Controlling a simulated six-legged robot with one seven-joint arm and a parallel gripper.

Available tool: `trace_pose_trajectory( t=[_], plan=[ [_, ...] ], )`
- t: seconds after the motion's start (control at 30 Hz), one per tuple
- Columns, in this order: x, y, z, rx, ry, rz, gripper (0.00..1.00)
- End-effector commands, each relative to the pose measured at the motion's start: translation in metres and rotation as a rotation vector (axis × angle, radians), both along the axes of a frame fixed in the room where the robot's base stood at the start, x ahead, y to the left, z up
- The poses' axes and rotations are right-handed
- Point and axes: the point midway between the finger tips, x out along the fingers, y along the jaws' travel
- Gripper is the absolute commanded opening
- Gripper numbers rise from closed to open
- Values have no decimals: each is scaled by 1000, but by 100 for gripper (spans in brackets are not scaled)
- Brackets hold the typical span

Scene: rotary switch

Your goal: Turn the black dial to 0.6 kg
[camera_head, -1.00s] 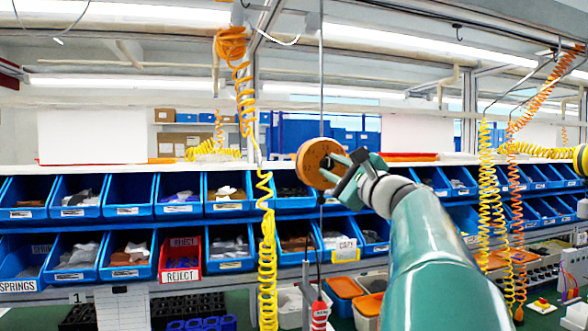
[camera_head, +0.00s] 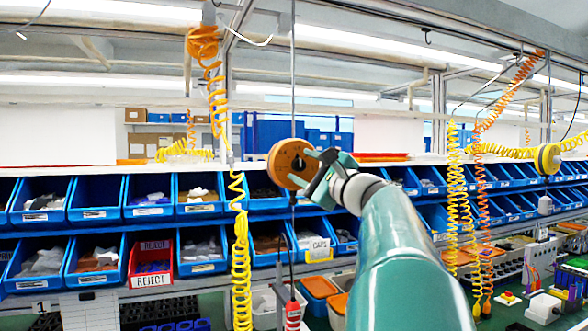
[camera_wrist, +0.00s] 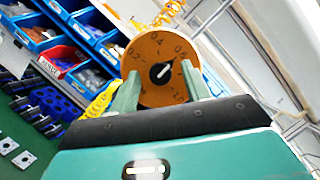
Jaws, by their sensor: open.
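The black dial (camera_wrist: 162,73) sits at the centre of a round orange disc (camera_wrist: 150,93) with numbers around its face. A pale pointer line on the dial slants up and to the right in the wrist view; the exact mark it meets is too small to tell. The orange disc (camera_head: 285,155) also shows in the head view, on a thin vertical rod. My gripper (camera_head: 324,168) is at the disc's right side there. In the wrist view my gripper (camera_wrist: 160,72) is open, with its fingers on either side of the dial, overlapping the disc's face. Contact cannot be told.
Blue bins (camera_head: 150,195) in two rows fill the shelf behind, with a red REJECT bin (camera_head: 151,262) among them. Yellow coiled hoses (camera_head: 241,270) hang at left and right (camera_head: 455,190). A red-topped tool (camera_head: 292,314) hangs below the disc.

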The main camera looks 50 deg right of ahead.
Motion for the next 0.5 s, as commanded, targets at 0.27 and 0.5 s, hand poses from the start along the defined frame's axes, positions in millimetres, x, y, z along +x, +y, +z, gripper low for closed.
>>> trace_pose_trajectory(
  t=[0.27, 0.5],
  plan=[
    [-22, 5, -5, 0, 0, -1, 48],
    [-72, 17, -18, 1, -3, -1, 48]
  ],
)
